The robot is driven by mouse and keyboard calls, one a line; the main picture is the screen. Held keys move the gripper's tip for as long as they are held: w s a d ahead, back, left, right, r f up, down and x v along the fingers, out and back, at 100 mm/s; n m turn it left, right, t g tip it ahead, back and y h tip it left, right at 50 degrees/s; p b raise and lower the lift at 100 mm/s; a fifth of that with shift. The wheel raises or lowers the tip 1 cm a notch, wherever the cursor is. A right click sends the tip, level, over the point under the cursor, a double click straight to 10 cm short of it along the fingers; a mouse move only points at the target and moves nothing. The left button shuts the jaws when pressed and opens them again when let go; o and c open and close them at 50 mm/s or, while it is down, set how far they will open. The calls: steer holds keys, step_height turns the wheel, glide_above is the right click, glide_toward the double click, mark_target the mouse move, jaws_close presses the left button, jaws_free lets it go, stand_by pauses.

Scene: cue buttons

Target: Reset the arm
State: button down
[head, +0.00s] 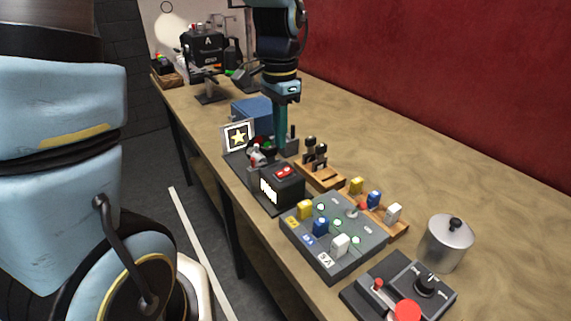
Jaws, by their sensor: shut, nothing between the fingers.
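My arm comes down from the top edge of the head view, in pale blue and black. My gripper (280,150) points straight down at its lower end, with narrow teal fingers shut together and nothing seen between them. It is over the middle of the bench, just behind a black unit with a red top (278,187). A blue box (252,114) is behind and left of the fingers. Whether the fingertips touch anything is hidden by the items in front.
A grey panel with coloured switches (333,235), a wooden block with levers (319,172), a metal pot (446,242) and a box with a red button (407,310) are nearer. A black machine (205,48) stands far back. The bench (400,140) is clear along the red wall.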

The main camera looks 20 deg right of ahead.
steer(key=a+f+n+t, duration=0.1)
steer(key=a+f+n, duration=0.2)
steer(key=a+n, duration=1)
steer(key=a, duration=0.9)
steer(key=shift+a+n+t, duration=0.15)
steer(key=shift+n+t, duration=0.15)
